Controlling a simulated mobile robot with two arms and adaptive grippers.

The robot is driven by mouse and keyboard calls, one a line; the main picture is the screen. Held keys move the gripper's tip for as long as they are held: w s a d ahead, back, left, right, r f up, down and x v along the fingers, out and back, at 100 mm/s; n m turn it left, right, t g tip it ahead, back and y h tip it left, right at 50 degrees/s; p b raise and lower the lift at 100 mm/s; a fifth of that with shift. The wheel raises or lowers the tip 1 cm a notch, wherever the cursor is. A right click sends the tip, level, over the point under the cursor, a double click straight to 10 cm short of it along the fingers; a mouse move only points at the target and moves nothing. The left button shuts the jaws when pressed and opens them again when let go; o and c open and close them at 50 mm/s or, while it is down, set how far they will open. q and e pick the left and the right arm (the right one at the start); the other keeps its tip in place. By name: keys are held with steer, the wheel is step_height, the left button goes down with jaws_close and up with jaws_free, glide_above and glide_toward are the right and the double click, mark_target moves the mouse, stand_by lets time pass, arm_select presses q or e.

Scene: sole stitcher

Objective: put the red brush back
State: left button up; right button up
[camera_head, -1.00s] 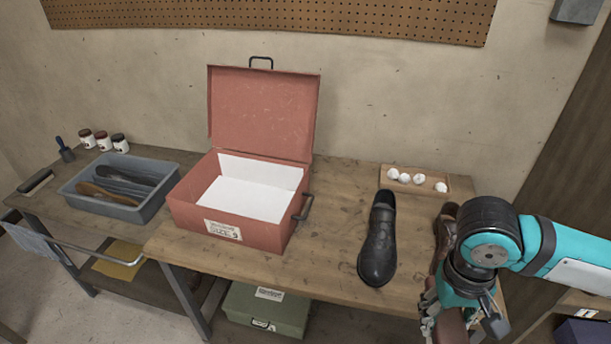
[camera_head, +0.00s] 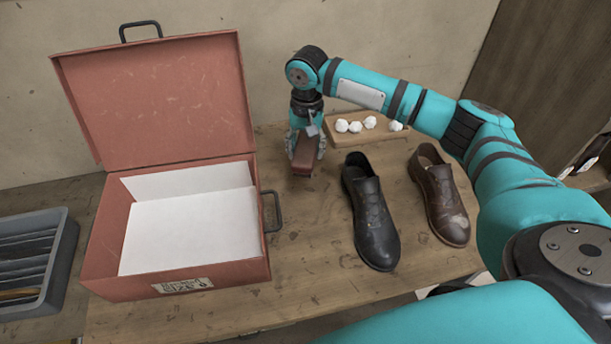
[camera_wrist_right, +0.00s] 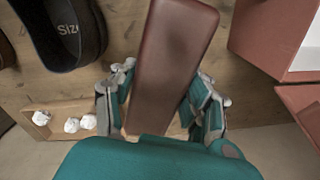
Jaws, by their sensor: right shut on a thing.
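The red brush (camera_head: 304,154) is a reddish-brown block held in my right gripper (camera_head: 304,146), over the back of the table between the red box and the black shoe. In the right wrist view the brush (camera_wrist_right: 172,62) stands out between the two fingers of my right gripper (camera_wrist_right: 162,100), which are closed on its sides. Its underside is hidden, and I cannot tell whether it touches the tabletop. My left gripper is not in view.
An open red box (camera_head: 180,285) lined with white stands left. A black shoe (camera_head: 372,215) and a brown shoe (camera_head: 440,195) are on the right. A wooden tray (camera_head: 345,136) with white balls lies behind them. A grey bin (camera_head: 62,262) is at far left. Bare wood (camera_head: 310,225) lies between box and shoes.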

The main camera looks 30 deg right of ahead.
step_height(320, 180, down, 4)
steer(key=shift+w+a+f, duration=0.15)
steer(key=shift+f, duration=0.1)
steer(key=shift+f+p, duration=0.3)
steer(key=shift+f, duration=0.05)
step_height(320, 180, down, 3)
steer(key=shift+f, duration=0.2)
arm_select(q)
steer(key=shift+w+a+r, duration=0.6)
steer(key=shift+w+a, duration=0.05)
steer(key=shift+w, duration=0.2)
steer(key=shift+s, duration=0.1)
arm_select(e)
steer(key=o, duration=1)
steer(key=shift+f, duration=0.1)
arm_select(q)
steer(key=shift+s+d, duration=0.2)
